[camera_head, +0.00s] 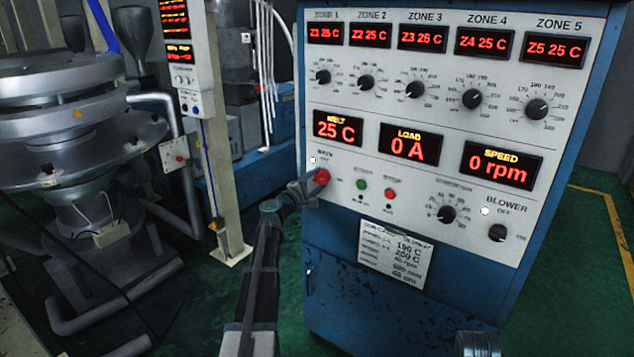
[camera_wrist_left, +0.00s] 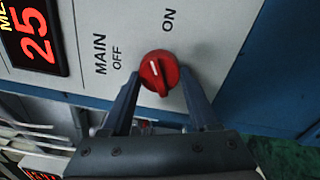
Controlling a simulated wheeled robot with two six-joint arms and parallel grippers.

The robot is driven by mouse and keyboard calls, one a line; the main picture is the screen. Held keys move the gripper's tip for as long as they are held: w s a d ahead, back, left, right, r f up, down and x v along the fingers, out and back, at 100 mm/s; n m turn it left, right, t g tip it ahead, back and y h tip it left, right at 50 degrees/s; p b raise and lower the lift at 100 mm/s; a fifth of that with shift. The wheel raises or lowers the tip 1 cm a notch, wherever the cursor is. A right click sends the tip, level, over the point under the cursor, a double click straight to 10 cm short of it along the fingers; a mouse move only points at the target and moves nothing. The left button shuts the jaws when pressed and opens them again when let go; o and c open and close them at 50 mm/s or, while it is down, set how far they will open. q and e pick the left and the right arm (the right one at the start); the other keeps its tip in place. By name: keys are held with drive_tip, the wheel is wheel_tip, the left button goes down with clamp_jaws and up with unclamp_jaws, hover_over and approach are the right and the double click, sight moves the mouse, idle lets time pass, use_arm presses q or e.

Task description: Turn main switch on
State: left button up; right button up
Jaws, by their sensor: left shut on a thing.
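The main switch is a red round knob (camera_head: 322,177) low on the left side of the control panel (camera_head: 345,97). In the left wrist view the red knob (camera_wrist_left: 159,73) sits between the two fingers of my left gripper (camera_wrist_left: 160,92), which is shut on it. Its white mark points roughly up in that view, nearer to the ON label (camera_wrist_left: 169,20) than to the OFF label (camera_wrist_left: 117,57). In the head view my left gripper (camera_head: 310,185) reaches the knob from below left and partly covers it. My right gripper is not in view.
Green (camera_head: 361,184) and red (camera_head: 390,194) buttons sit just right of the switch. Zone dials and lit displays fill the panel above, and a blower knob (camera_head: 497,232) is at right. A beige post (camera_head: 215,130) and round machine (camera_head: 75,120) stand left.

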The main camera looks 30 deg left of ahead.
use_arm(q)
drive_tip(key=m, duration=0.5)
drive_tip(key=shift+s+m+h, duration=0.1)
drive_tip(key=shift+m+h, duration=0.2)
drive_tip(key=shift+m, duration=0.2)
idle(0.3)
drive_tip(key=o, duration=1.4)
drive_tip(key=s, duration=0.9)
drive_tip(key=s+a, duration=0.1)
drive_tip(key=s, duration=0.3)
drive_tip(key=shift+s+f, duration=0.25)
drive_tip(key=shift+s, duration=0.1)
